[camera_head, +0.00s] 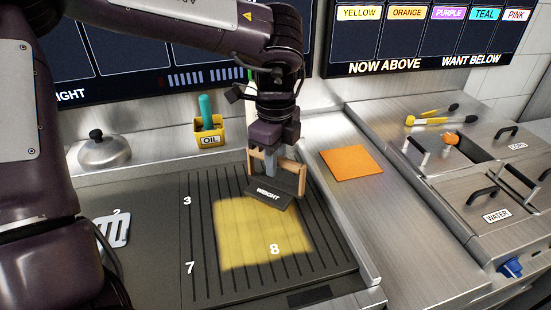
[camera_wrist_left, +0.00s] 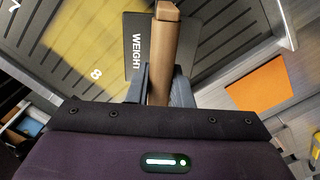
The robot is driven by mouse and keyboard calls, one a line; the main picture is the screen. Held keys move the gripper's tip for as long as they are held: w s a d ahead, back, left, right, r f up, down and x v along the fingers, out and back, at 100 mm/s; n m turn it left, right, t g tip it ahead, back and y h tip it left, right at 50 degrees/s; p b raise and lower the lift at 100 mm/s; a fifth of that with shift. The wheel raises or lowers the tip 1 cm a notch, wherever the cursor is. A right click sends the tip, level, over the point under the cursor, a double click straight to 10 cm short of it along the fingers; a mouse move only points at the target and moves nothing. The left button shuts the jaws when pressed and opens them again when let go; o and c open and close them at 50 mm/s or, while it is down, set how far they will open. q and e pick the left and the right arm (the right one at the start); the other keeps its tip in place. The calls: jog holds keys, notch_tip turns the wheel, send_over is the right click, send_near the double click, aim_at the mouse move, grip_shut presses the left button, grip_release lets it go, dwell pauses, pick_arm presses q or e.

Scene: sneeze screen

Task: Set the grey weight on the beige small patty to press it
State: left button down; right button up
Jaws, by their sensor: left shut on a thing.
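The dark grey weight (camera_head: 285,202), lettered WEIGHT, has a wooden handle (camera_head: 303,180). My left gripper (camera_head: 270,168) is shut on that handle from above. The weight is at the back right part of the ribbed griddle (camera_head: 235,187); whether it touches the griddle or hangs just above it I cannot tell. In the left wrist view, the handle (camera_wrist_left: 165,45) runs between the fingers (camera_wrist_left: 160,88), with the weight's plate (camera_wrist_left: 197,45) beyond it. I see no beige small patty; it may be hidden under the weight. My right gripper is not in view.
A yellow lit patch (camera_head: 240,235) covers the griddle's middle. An orange square (camera_head: 350,163) lies on the steel counter to the right. A yellow oil holder (camera_head: 208,134) and a domed lid (camera_head: 104,150) stand behind. A slotted spatula (camera_head: 112,229) lies left.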

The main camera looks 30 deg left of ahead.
pick_arm(q)
jog(key=shift+f+b, duration=0.5)
jog(key=c, duration=1.3)
grip_release()
jog(key=shift+o, duration=0.5)
jog(key=shift+s+f, duration=0.1)
jog(key=shift+r+p, duration=0.35)
jog(key=shift+r, duration=3.65)
